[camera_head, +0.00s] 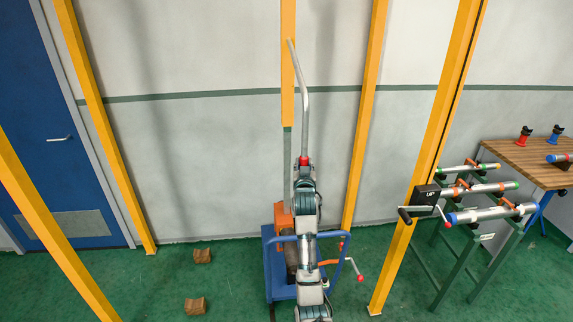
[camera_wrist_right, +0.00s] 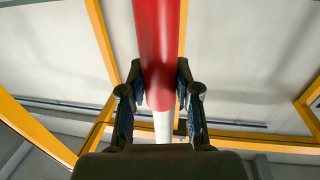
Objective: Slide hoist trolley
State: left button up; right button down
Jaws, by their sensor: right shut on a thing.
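My right gripper (camera_head: 304,163) is at the end of my raised arm in the middle of the head view. In the right wrist view its two fingers (camera_wrist_right: 160,100) close on either side of a red grip (camera_wrist_right: 157,50). A pale pole (camera_wrist_right: 162,126) shows below the red grip in that view. In the head view a long grey pole (camera_head: 304,100) rises from the gripper and bends to the left near its top. The red grip shows there only as a small spot. I cannot make out a hoist trolley in either view. My left gripper is not in view.
Yellow frame posts (camera_head: 100,120) and (camera_head: 430,160) stand on both sides. A blue cart (camera_head: 275,262) stands behind my arm. A green pipe stand (camera_head: 450,262) and wooden bench (camera_head: 530,158) are at the right. Two brown blocks (camera_head: 202,256) lie on the floor at left.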

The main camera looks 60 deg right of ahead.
jog(key=s+d, duration=0.2)
jog(key=s, duration=0.1)
jog(key=shift+s+d+r, duration=0.1)
jog(key=shift+d, duration=0.3)
jog(key=shift+a, duration=0.15)
jog(key=c, duration=1)
grip_release()
jog(key=shift+w, duration=0.25)
jog(key=shift+o, duration=1)
jog(key=shift+w, duration=0.1)
jog(key=shift+d+f, duration=0.2)
jog(key=shift+f, duration=0.1)
jog(key=v, duration=1.1)
jog(key=shift+a, duration=0.4)
jog(key=shift+d+f, duration=0.1)
jog(key=shift+f, duration=0.05)
